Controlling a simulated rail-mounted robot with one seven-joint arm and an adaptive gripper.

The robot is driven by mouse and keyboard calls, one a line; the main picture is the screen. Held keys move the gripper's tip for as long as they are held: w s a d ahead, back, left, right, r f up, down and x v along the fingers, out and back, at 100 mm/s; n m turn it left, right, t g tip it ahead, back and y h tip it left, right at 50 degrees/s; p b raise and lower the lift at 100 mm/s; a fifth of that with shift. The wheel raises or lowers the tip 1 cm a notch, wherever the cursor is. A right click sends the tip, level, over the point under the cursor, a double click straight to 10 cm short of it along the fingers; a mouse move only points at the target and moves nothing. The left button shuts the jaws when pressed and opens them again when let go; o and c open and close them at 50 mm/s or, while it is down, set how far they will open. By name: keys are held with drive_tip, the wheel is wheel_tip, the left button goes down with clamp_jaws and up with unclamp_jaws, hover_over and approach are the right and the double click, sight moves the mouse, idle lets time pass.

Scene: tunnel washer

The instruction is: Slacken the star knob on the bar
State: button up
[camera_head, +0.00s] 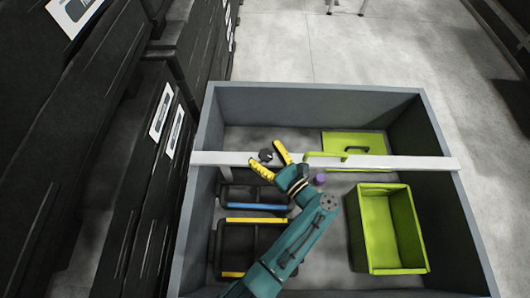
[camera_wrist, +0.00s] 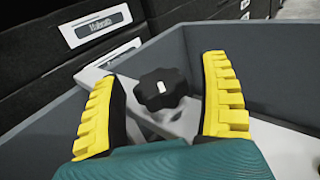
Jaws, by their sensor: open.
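The black star knob (camera_head: 266,155) sits on the white bar (camera_head: 410,163) that lies across the grey bin, left of the bar's middle. In the wrist view the knob (camera_wrist: 163,88) shows dark and lobed, with a small white mark on its face. My gripper (camera_head: 271,160) has yellow ridged fingers and is open. In the wrist view the fingers (camera_wrist: 160,103) stand on either side of the knob, with a gap to it on both sides. Part of the bar (camera_wrist: 97,77) shows behind the left finger.
The grey bin's rim (camera_head: 315,88) surrounds the work area. Inside are a green box (camera_head: 368,262), a green panel (camera_head: 370,143) and black trays (camera_head: 240,236). Black labelled cabinets (camera_head: 145,140) line the left.

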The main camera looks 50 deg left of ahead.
sight(271, 160)
drive_tip(key=d, duration=0.7)
drive_tip(key=shift+d, duration=0.3)
drive_tip(key=shift+a, duration=0.1)
